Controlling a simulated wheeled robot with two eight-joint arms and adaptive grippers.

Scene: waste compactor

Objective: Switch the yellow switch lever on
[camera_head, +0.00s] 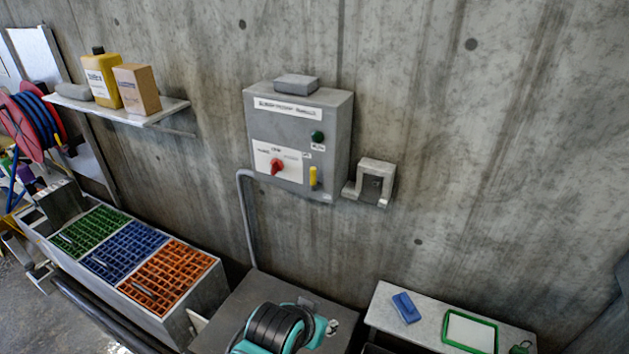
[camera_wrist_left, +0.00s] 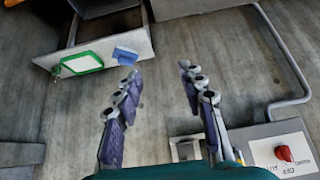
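The small yellow switch lever (camera_head: 313,178) is at the lower right of the grey control box (camera_head: 326,120) on the concrete wall. It appears upright, beside the red knob (camera_head: 277,167) and below the green button (camera_head: 317,137). In the left wrist view the picture is turned over. My left gripper (camera_wrist_left: 160,75) is open and empty, its two dark fingers spread apart. The control box's red knob (camera_wrist_left: 284,153) shows at the lower right there. The lever is not clearly visible in that view; my gripper's body covers part of the box. My right gripper is not in view.
A grey bracket (camera_head: 363,195) sits on the wall right of the box. A grey stone-like block (camera_head: 297,84) lies on top of the box. A conduit (camera_head: 246,215) runs down its left. A shelf (camera_head: 155,117) and a white table (camera_head: 400,331) flank it.

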